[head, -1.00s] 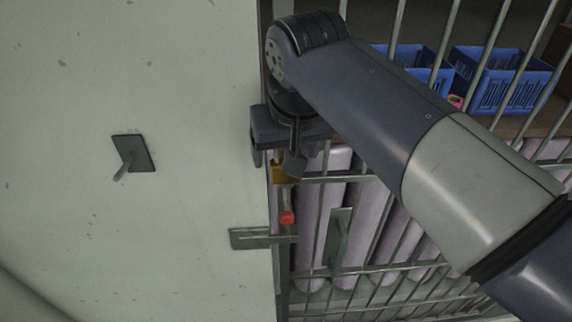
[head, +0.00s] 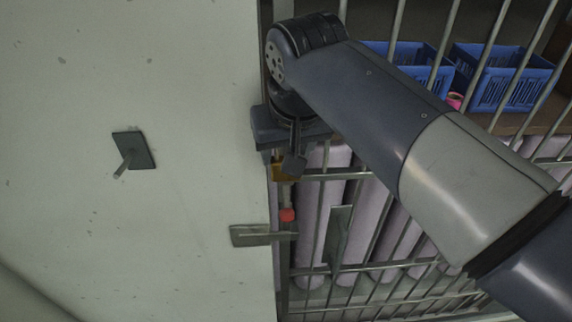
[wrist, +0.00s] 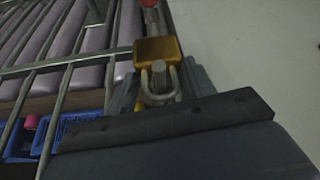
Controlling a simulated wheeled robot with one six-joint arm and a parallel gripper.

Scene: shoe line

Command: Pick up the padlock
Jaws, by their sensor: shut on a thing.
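The padlock (head: 281,173) is a small brass-yellow block at the edge of the barred gate, partly hidden by my gripper in the head view. In the wrist view the padlock (wrist: 155,49) shows with its grey metal shackle beside a short metal pin; I cannot tell whether the shackle is still hooked on it. My gripper (head: 280,158) points down at the padlock and is shut on it. In the wrist view my gripper (wrist: 158,92) has its grey fingers at either side of the padlock, around the shackle end.
The barred gate (head: 339,175) has a red-tipped rod (head: 287,215) and a flat latch plate (head: 250,236) below the padlock. A pale wall panel (head: 60,150) with a small handle (head: 133,150) is at left. Blue crates (head: 500,78) and lilac rolls (head: 318,220) stand behind the bars.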

